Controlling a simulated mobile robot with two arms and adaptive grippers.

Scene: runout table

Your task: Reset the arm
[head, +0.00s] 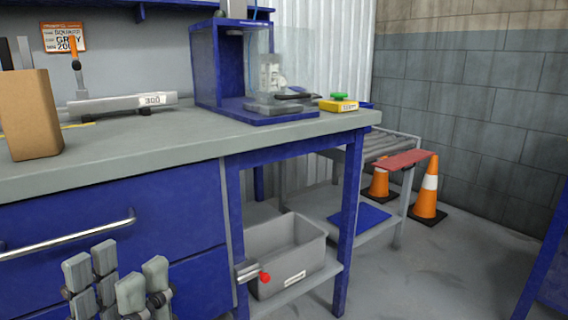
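The task names only the arm, and no single object is clearly marked as it. My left gripper (116,280) stands at the bottom left, in front of the blue drawers. Its grey fingertips point up with gaps between them, and nothing shows between them. The fingers' lower parts are cut off by the picture's edge. My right gripper is not in view.
A workbench (190,135) carries a brown box (28,115), a blue-framed clear enclosure (207,60) and a yellow block (338,105). A grey bin (305,262) sits underneath. A roller table (376,148) and orange cones (428,195) stand right; floor ahead is clear.

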